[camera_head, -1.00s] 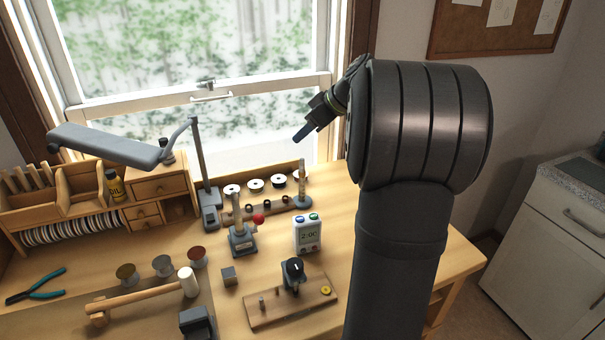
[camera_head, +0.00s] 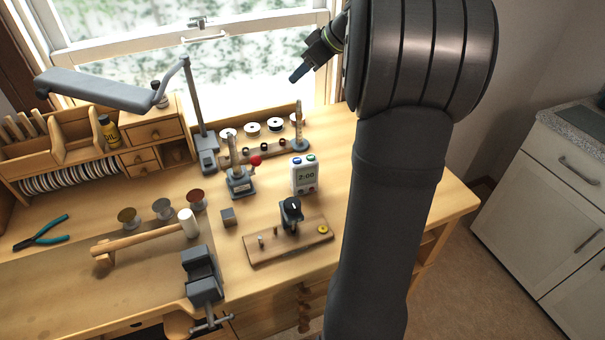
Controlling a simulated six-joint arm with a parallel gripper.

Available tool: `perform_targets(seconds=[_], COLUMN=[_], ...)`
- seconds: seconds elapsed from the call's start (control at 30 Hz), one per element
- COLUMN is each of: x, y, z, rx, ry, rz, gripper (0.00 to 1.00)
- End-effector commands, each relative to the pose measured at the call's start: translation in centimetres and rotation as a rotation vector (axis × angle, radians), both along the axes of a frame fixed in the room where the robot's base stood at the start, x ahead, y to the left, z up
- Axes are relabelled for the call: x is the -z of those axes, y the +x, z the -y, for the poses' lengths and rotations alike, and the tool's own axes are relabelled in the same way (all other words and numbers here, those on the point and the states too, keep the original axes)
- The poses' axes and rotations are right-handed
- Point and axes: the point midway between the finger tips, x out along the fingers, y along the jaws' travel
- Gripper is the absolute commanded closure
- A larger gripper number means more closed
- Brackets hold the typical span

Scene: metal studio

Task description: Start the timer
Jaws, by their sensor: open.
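The timer (camera_head: 305,175) is a small white box standing upright on the workbench, right of the middle. Its display reads 2:00. It has a green and a blue button on top and small buttons below the display. My gripper (camera_head: 298,73) is high up in front of the window, above and behind the timer and well apart from it. It is empty and points down to the left. Its fingers show side-on and small.
A small press with a red knob (camera_head: 240,180) stands left of the timer. A wooden board with a dark clamp (camera_head: 290,212) lies in front of it. A post on a round base (camera_head: 299,130) and spools (camera_head: 253,128) stand behind. A mallet (camera_head: 150,237) and vise (camera_head: 202,275) are at left.

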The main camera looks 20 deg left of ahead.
Motion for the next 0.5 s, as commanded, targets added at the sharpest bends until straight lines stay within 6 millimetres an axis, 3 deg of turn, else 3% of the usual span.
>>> perform_targets(seconds=[0.17, 0.27, 0.4, 0.5], x=[0.0, 0.0, -0.2, -0.5], y=[0.0, -0.3, -2.2, -4.8], z=[0.0, 0.0, 0.2, 0.8], rx=[0.0, -0.012, -0.108, -0.241], ry=[0.0, -0.01, -0.083, -0.188], rz=[0.0, 0.006, 0.047, 0.099], gripper=[0.56, 0.75, 1.0, 1.0])
